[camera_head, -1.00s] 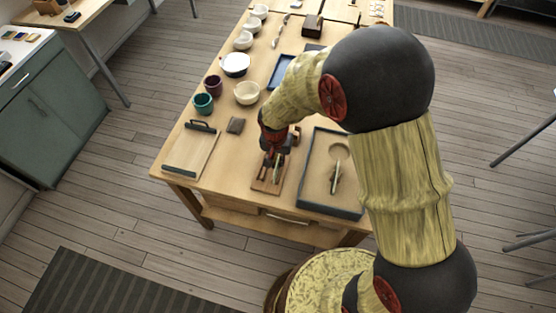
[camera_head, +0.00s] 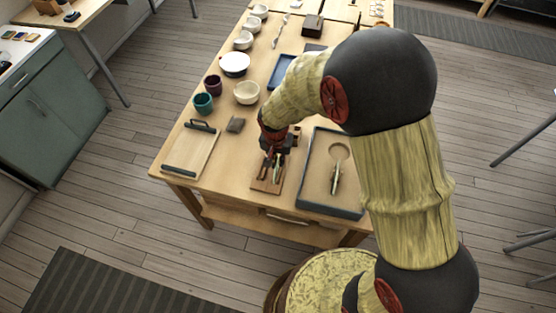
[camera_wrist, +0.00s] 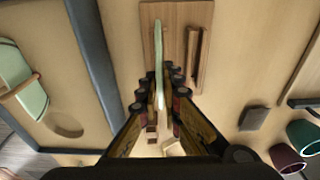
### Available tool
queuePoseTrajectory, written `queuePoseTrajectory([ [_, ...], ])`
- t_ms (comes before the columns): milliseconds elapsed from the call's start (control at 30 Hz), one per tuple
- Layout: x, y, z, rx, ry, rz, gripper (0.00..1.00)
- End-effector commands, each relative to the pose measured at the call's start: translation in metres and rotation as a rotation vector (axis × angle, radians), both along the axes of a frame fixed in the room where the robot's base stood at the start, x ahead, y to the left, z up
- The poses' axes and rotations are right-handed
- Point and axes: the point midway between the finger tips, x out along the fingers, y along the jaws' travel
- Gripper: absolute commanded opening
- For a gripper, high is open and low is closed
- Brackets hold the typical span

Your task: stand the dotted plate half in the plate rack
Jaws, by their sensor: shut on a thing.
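My gripper (camera_wrist: 160,85) is shut on a thin pale green plate half (camera_wrist: 159,50), seen edge-on between the fingers. In the head view, the plate half (camera_head: 277,170) stands upright below my gripper (camera_head: 273,150), over the wooden plate rack (camera_head: 260,184). The rack (camera_wrist: 150,12) also shows beyond the fingertips in the wrist view, with a raised wooden bar (camera_wrist: 194,45) beside the plate half. I cannot tell whether the lower edge is seated in the rack. Dots on the held half cannot be made out.
A grey-rimmed tray (camera_head: 305,178) stands right of the rack, with another pale green piece (camera_wrist: 25,80) in it. A board with a dark handle (camera_head: 190,150), a small grey block (camera_head: 235,125), cups (camera_head: 203,103) and bowls (camera_head: 246,93) stand left and behind.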

Motion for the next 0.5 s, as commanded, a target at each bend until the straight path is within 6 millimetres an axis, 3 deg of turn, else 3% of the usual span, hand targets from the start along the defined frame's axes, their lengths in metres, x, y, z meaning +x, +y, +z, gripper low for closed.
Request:
queuePoseTrajectory([
  [500,0.0001,0.0,-0.0042,0.0,0.0,0.0,0.0],
])
